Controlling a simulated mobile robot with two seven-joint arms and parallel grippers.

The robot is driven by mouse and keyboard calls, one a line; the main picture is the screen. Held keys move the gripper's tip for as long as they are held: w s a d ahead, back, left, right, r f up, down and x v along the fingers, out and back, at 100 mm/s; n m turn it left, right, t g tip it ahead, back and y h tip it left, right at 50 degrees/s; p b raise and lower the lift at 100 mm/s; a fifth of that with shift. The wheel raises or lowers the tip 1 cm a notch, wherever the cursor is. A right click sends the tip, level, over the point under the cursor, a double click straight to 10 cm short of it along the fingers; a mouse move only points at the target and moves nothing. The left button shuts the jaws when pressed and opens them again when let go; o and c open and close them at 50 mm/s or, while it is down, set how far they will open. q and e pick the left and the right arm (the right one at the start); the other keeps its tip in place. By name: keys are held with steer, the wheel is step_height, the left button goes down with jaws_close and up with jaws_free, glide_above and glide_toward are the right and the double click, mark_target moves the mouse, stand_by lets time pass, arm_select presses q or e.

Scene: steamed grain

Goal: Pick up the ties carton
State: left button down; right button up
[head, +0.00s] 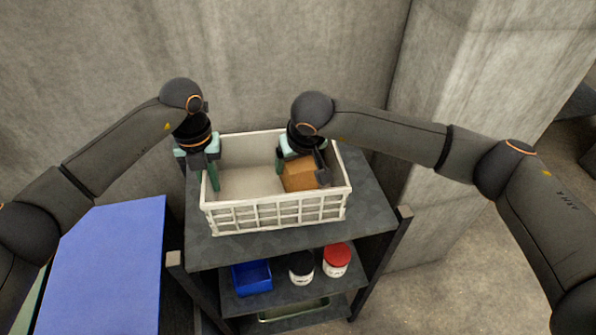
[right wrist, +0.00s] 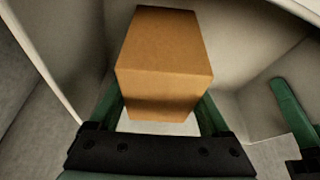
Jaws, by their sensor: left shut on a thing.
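The ties carton, a plain brown box (head: 300,172), sits in the right part of a white crate (head: 275,214). It also fills the upper middle of the right wrist view (right wrist: 163,62). My right gripper (head: 301,172) is down in the crate with its fingers on either side of the carton; in the right wrist view its green fingers (right wrist: 163,108) flank the box. Whether they press on it I cannot tell. My left gripper (head: 208,176) is at the crate's left wall, shut on that wall, with one green finger showing inside. The other finger is hidden.
The crate stands on a dark shelf unit (head: 375,215). Lower down are a blue bin (head: 252,277), a dark jar with a white label (head: 301,268) and a red-lidded jar (head: 337,260). A blue-topped surface (head: 110,265) is at left. Concrete walls stand close behind.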

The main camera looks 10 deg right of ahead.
steer(key=c, duration=1.2)
steer(key=shift+o, duration=0.2)
step_height(320, 180, up, 10)
steer(key=shift+r, duration=0.1)
arm_select(q)
steer(key=c, duration=0.9)
jaws_free()
steer(key=shift+o, duration=0.2)
steer(key=shift+r, duration=0.1)
